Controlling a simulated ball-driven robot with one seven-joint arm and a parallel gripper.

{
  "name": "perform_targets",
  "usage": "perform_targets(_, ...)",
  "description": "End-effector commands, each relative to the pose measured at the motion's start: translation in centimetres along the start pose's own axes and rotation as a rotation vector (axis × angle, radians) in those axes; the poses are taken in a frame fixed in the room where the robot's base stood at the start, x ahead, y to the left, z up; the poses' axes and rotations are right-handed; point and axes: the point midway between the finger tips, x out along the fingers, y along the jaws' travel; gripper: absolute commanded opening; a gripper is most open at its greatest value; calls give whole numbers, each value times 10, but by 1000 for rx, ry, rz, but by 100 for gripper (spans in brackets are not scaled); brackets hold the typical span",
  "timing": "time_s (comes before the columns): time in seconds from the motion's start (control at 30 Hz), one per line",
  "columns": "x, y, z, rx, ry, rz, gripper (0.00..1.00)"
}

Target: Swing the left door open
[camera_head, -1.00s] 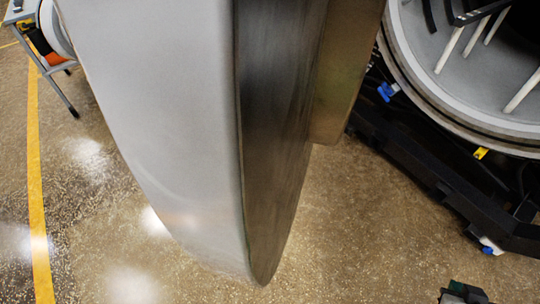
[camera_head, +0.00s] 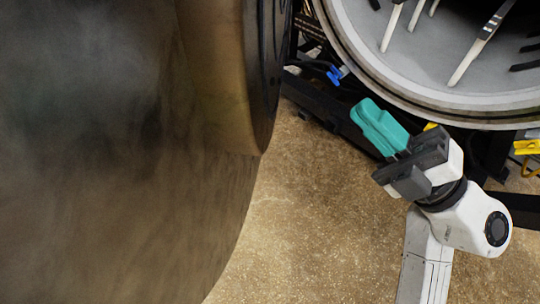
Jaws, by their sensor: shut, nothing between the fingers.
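The left door (camera_head: 110,140) is a huge round metal panel that fills the left half of the view. It stands open beside the furnace, with its dull grey-brown inner face showing and a raised, tan-sided round part (camera_head: 222,75) at its upper right. The door's outer face and far edge are out of sight. My gripper (camera_head: 368,112) has teal fingers that are shut and empty. It points up and left, in front of the furnace mouth's lower edge and to the right of the door, apart from it in the picture.
The round furnace mouth (camera_head: 360,62) is at the upper right, with pale rods (camera_head: 478,48) inside. A black frame (camera_head: 318,112) with blue and yellow fittings runs beneath it. Bare speckled floor (camera_head: 300,215) lies between the door and my arm.

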Motion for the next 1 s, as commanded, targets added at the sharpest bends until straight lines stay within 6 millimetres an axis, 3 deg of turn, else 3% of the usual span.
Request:
perform_targets(0.1,6,-29,-26,-21,173,-180,0)
perform_targets(0.23,0,-57,-44,-20,309,-347,0)
perform_targets(0.53,-8,-82,-60,-3,421,-501,0)
perform_targets(0.67,4,-89,-66,-2,424,-502,0)
perform_targets(1.0,57,-118,-93,-3,425,-499,0)
